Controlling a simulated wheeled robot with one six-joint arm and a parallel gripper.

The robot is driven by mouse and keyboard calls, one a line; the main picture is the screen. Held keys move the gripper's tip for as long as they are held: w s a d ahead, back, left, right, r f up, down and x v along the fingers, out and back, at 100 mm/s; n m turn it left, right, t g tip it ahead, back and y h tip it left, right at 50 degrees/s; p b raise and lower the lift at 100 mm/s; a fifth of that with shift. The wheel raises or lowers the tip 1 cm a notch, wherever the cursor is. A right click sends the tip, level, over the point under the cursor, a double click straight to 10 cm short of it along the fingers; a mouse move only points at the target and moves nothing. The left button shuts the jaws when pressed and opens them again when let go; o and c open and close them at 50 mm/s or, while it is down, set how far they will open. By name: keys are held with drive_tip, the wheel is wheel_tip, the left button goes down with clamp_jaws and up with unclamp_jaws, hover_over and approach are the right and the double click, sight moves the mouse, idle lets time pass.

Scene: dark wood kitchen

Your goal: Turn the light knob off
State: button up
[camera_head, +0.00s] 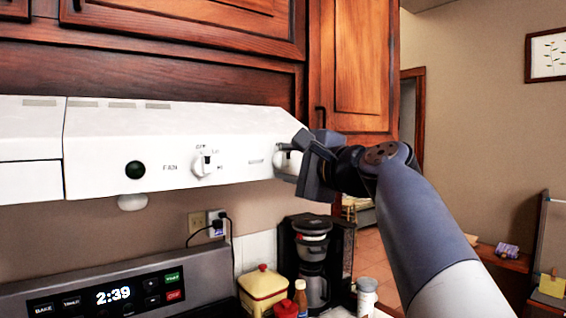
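The white light knob (285,161) is at the right end of the white range hood's (110,140) front panel, beside a small label. My gripper (300,166) is right at this knob, coming from the right, and hides part of it. I cannot tell whether the fingers touch the knob, are shut on it or stand apart around it. The knob's exact angle is hidden.
A similar white fan knob (204,164) and a dark round button (135,170) are on the panel's left. Wooden cabinets (190,25) are above. Below are the stove's control panel (110,295), a yellow canister (262,288) and a coffee maker (312,260).

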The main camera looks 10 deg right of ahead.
drive_tip(key=shift+o, duration=1.1)
drive_tip(key=shift+s, duration=0.1)
drive_tip(key=b+v, duration=0.2)
drive_tip(key=v, duration=0.8)
drive_tip(key=shift+s+b, duration=0.3)
drive_tip(key=shift+b, duration=0.1)
drive_tip(key=shift+d, duration=0.1)
drive_tip(key=shift+p+x, duration=1.4)
drive_tip(key=shift+x, duration=4)
drive_tip(key=shift+d, duration=0.1)
